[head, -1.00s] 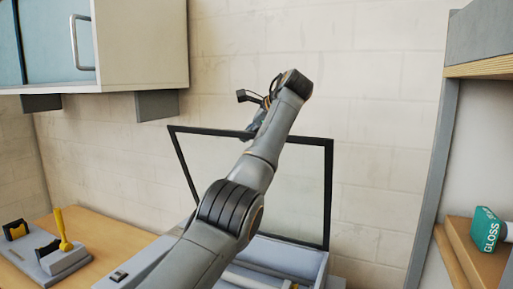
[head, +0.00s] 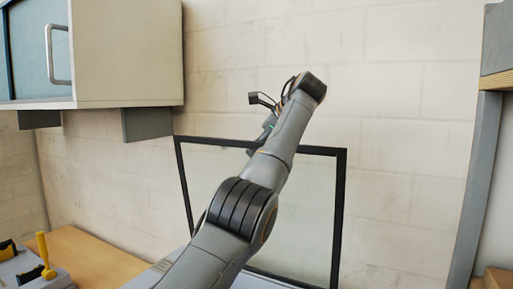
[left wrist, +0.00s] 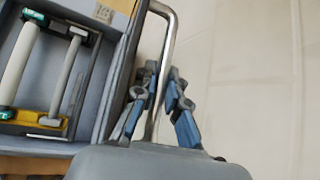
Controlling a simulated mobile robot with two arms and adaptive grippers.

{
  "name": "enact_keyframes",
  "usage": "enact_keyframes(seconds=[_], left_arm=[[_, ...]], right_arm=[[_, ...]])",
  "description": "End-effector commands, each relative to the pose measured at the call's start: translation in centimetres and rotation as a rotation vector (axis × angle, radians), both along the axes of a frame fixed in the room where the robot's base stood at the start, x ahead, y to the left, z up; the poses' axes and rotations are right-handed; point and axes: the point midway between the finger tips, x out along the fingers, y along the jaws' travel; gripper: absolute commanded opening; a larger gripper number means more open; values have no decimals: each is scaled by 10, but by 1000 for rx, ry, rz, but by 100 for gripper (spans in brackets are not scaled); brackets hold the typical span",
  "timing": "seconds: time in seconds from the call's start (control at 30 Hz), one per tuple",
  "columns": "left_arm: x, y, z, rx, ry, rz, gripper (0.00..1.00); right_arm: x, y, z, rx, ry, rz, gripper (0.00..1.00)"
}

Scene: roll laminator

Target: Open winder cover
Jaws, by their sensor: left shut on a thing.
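The winder cover (head: 225,165) is a clear panel in a dark frame, standing raised and nearly upright in the head view. My left arm crosses in front of its middle. My left gripper (head: 256,149) is at the cover's top edge, mostly hidden behind my arm. In the left wrist view, the gripper's blue-grey fingers (left wrist: 163,82) are shut on a bent metal handle (left wrist: 167,32), which passes between them. The dark cover edge (left wrist: 124,65) runs beside the handle. My right gripper is not in view.
The left wrist view shows rollers (left wrist: 66,75) in a grey machine bed (left wrist: 104,45). A wall cupboard (head: 125,55) hangs at upper left. A shelf post (head: 475,190) stands at right. The wall is behind the cover.

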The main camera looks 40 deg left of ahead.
Motion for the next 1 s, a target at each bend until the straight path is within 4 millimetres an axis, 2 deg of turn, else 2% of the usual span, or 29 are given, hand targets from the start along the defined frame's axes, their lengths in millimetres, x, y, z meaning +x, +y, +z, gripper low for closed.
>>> enact_keyframes(seconds=[0.07,0.1,0.13,0.57,0.8,1.0], left_arm=[[0,-1,-4,-8,8,-1,0],[0,-1,-4,-8,7,-1,18],[0,-1,-4,-8,7,-1,22],[0,-4,2,-3,1,-1,22],[0,-25,18,-5,5,-3,22],[-1,-51,17,-2,4,-3,22]], right_arm=[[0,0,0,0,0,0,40],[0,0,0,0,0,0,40],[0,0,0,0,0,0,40],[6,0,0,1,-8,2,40],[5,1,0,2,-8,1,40],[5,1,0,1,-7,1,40]])
